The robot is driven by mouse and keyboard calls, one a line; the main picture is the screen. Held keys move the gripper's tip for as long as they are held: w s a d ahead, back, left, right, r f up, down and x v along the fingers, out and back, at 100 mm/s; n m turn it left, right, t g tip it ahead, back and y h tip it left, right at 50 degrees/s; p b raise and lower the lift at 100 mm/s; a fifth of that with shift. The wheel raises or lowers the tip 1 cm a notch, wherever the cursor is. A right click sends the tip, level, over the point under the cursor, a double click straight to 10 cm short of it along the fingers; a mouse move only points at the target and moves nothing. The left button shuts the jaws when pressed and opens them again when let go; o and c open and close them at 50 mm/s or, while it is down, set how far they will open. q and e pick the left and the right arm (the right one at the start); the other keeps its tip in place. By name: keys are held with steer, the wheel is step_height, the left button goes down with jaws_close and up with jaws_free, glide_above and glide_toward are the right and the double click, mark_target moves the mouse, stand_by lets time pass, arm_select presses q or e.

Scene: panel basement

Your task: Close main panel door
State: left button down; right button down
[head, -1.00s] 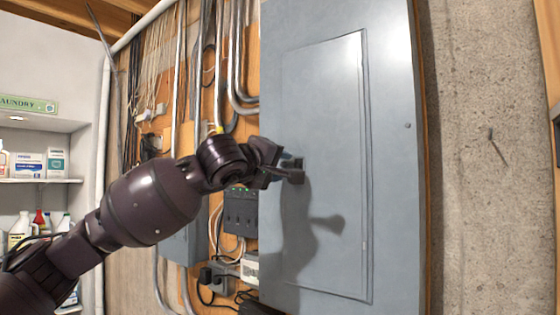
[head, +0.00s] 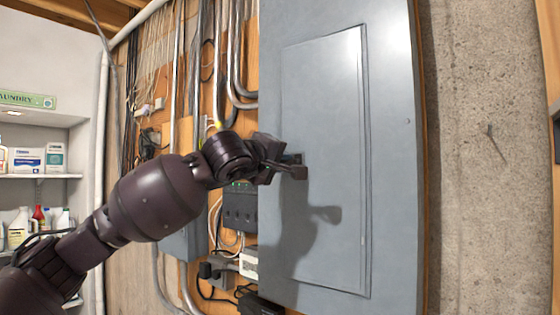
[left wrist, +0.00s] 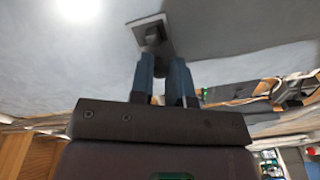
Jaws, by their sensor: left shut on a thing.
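The main panel door (head: 325,130) is a grey metal door set in the large grey panel cover (head: 395,200). It looks flush with the cover. A small dark latch handle is at the door's left edge and also shows in the left wrist view (left wrist: 152,33). My left gripper (head: 296,166) is at this latch, with its fingers against or around it. In the left wrist view the two blue-grey fingers (left wrist: 163,75) are close together at the latch stem, shut on it. The fingers hide part of the latch. My right gripper is in neither view.
Cables and conduits (head: 190,70) run down the wooden board left of the panel. A black box with green lights (head: 240,207) sits below my left wrist. Shelves with bottles (head: 40,177) stand at far left. A bare concrete wall (head: 485,200) is at right.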

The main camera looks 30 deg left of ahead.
arm_select(q)
steer(key=shift+w+a+m+h, duration=0.15)
steer(key=shift+w+m+h, duration=0.45)
steer(key=shift+w+h, duration=0.35)
steer(key=shift+s, duration=0.1)
steer(key=c, duration=1.5)
jaws_free()
steer(key=shift+r, duration=0.1)
steer(key=o, duration=0.4)
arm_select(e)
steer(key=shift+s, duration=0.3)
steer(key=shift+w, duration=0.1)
